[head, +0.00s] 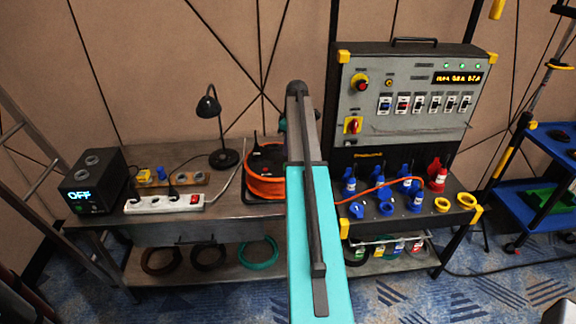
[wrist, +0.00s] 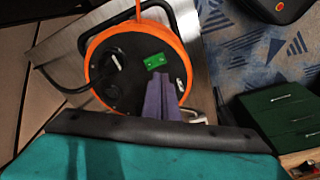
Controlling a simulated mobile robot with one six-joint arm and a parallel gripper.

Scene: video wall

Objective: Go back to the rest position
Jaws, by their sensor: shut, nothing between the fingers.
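My gripper (wrist: 161,84) shows in the wrist view as two purple fingers side by side, shut with nothing between them. Behind the fingertips in that view is an orange-rimmed cable reel (wrist: 98,42) with a black face and a green patch. In the head view my arm stretches forward over the bench and mostly hides the gripper. The cable reel (head: 264,187) is on the bench just left of the arm, partly covered by it. I cannot tell how far the fingers are from the reel.
On the bench (head: 225,207) stand a black OFF box (head: 92,182), a white power strip (head: 160,204) and a black lamp (head: 222,155). Right of my arm are a control panel (head: 412,97), several blue plugs and a red plug (head: 437,180). A blue cart (head: 535,165) stands far right.

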